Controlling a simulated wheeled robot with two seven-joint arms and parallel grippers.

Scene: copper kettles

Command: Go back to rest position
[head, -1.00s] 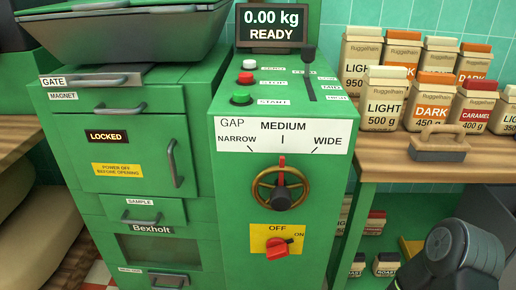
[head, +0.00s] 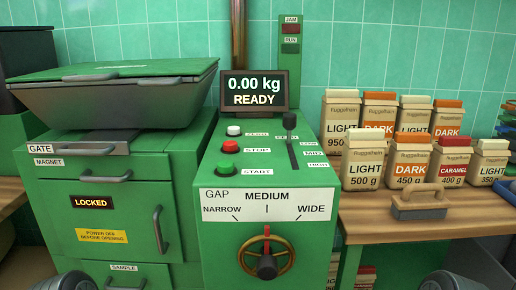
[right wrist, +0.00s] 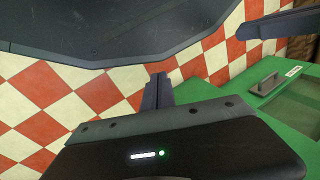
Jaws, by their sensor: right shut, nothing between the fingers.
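My right gripper (right wrist: 157,90) shows in the right wrist view, shut with its fingers together and nothing between them. It is over a red and white checkered floor (right wrist: 60,95), apart from the green machine at the right of that view. In the head view, only rounded grey parts of my arms show, at the bottom left and bottom right edges. Neither gripper shows there, and my left gripper is out of sight.
The green machine (head: 225,165) stands ahead, its display (head: 254,91) reading 0.00 kg READY and its magnet drawer panel LOCKED. A gap handwheel (head: 266,258) sits low on its front. Several labelled bags stand on a wooden counter (head: 430,228) at right, with a brush (head: 418,203).

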